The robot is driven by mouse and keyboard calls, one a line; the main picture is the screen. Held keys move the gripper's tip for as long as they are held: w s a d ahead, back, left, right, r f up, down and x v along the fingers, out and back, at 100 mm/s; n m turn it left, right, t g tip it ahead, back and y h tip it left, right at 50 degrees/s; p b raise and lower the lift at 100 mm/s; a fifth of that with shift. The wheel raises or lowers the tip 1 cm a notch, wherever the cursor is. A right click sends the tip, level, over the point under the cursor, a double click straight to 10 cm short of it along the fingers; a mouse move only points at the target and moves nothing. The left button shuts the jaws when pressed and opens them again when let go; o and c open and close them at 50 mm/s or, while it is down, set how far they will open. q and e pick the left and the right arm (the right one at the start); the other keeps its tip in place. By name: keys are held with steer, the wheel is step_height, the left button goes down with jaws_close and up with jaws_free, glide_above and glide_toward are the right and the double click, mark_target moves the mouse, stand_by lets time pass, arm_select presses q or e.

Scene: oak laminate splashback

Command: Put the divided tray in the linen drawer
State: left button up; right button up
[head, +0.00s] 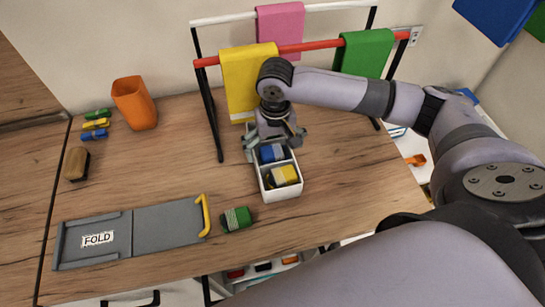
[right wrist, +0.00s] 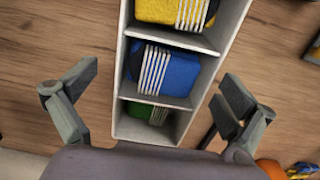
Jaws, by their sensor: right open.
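The white divided tray (head: 283,194) stands on the wooden counter in the head view. In the right wrist view the tray (right wrist: 206,88) shows three compartments with rolled cloths: yellow (right wrist: 165,10), blue (right wrist: 178,73) and green (right wrist: 142,111), each with a pale striped band. My right gripper (head: 272,143) is over the tray's far end, pointing down. In the right wrist view its open fingers (right wrist: 157,85) are apart on either side of the tray, with no visible contact. The green roll is hidden in the head view. My left gripper is not in view.
A drying rack (head: 207,110) with hanging cloths stands behind the tray. A grey folding board (head: 165,228) and a loose green roll (head: 236,219) lie to the left. An orange cup (head: 135,104) and a brush (head: 76,163) are farther left. Compartments with small items show below the counter's front edge.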

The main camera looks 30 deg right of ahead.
steer(key=shift+a+f, duration=0.1)
steer(key=shift+f, duration=0.3)
steer(key=f, duration=0.2)
steer(key=f+p, duration=0.1)
steer(key=f, duration=0.1)
steer(key=shift+w+a+f, duration=0.1)
steer(key=shift+w+f, duration=0.05)
steer(key=shift+w, duration=0.05)
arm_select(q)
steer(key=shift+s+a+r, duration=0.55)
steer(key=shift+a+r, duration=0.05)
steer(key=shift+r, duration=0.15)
arm_select(e)
steer(key=c, duration=1.2)
